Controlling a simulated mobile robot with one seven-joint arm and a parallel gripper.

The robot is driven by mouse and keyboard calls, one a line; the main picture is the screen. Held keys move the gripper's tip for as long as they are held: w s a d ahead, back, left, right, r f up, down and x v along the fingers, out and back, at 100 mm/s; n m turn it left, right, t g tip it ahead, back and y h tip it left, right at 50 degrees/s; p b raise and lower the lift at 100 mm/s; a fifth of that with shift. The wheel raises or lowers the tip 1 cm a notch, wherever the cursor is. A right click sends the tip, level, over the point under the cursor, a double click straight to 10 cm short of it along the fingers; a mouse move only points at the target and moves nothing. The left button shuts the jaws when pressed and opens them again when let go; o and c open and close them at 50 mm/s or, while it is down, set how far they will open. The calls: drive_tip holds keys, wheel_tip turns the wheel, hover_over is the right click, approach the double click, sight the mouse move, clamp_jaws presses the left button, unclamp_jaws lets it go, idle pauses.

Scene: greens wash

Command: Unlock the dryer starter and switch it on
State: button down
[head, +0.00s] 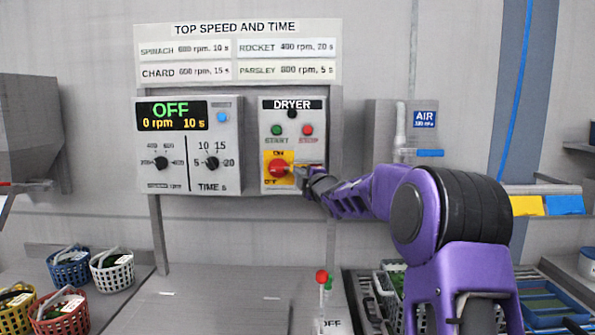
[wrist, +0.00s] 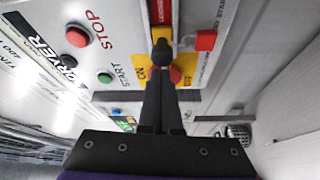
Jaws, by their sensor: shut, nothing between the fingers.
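The dryer starter is a grey box (head: 292,105) on the wall, labelled DRYER. It has a green START button (head: 278,129), a red STOP button (head: 307,130) and a red rotary switch (head: 278,168) on a yellow plate. In the wrist view the yellow plate (wrist: 190,70) shows ON and OFF marks, and the red switch (wrist: 176,75) is mostly hidden behind my fingers. My gripper (wrist: 161,55) is shut and empty, its tips in front of the plate; I cannot tell whether they touch it. A red block (wrist: 205,40) and a red label (wrist: 161,11) show beside the plate.
The speed and time panel (head: 190,140) left of the starter reads OFF, 0 rpm, 10 s. An AIR valve with a blue handle (head: 430,153) is to the right. Baskets of greens (head: 112,272) stand at lower left. A red-knobbed lever (head: 322,277) rises below the starter.

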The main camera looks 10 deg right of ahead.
drive_tip(key=shift+w+a, duration=0.1)
drive_tip(key=shift+w, duration=0.25)
drive_tip(key=d, duration=0.2)
drive_tip(key=s+d+p, duration=0.1)
drive_tip(key=d, duration=0.1)
drive_tip(key=shift+d, duration=0.2)
idle(0.4)
